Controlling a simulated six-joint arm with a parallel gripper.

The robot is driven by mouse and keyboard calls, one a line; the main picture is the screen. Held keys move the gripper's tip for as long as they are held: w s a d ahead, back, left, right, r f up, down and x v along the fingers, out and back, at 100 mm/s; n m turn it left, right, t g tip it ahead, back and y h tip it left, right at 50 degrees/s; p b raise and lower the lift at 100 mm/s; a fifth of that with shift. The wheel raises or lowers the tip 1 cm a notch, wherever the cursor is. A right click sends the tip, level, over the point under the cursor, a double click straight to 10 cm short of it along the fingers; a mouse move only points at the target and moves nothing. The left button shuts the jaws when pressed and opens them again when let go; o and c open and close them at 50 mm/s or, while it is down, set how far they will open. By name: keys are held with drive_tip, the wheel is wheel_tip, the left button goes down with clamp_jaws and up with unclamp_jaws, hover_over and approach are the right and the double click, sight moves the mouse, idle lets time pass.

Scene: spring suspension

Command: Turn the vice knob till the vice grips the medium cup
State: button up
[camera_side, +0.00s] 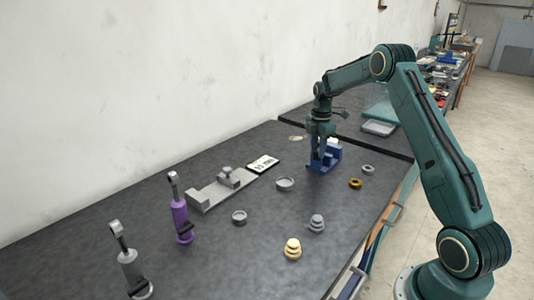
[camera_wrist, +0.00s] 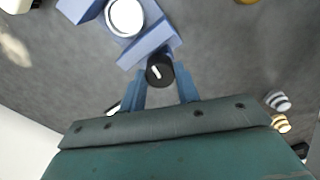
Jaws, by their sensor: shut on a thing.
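The blue vice (camera_side: 329,160) stands near the back right of the dark table, under my gripper (camera_side: 318,152). In the wrist view, the vice (camera_wrist: 152,43) shows at the top with a round white cup (camera_wrist: 125,16) between its two jaws. The cup lies close to the jaws; I cannot tell whether both press on it. A black knob (camera_wrist: 158,75) with a white mark sits at the near end of the vice. My gripper (camera_wrist: 162,80) is shut on the knob, one blue finger on each side. In the side view the arm and gripper hide the knob.
Grey rings (camera_side: 285,184), a gold ring (camera_side: 355,183) and stacked grey (camera_side: 316,224) and cream (camera_side: 293,249) pieces lie in front of the vice. A grey fixture (camera_side: 220,188), a display (camera_side: 263,163) and a purple damper (camera_side: 181,219) stand left. A tray (camera_side: 379,128) is behind.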

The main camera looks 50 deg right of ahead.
drive_tip(key=m, duration=0.3)
drive_tip(key=shift+m, duration=2.3)
drive_tip(key=o, duration=1)
drive_tip(key=shift+c, duration=0.2)
wheel_tip(320, 180, up, 14)
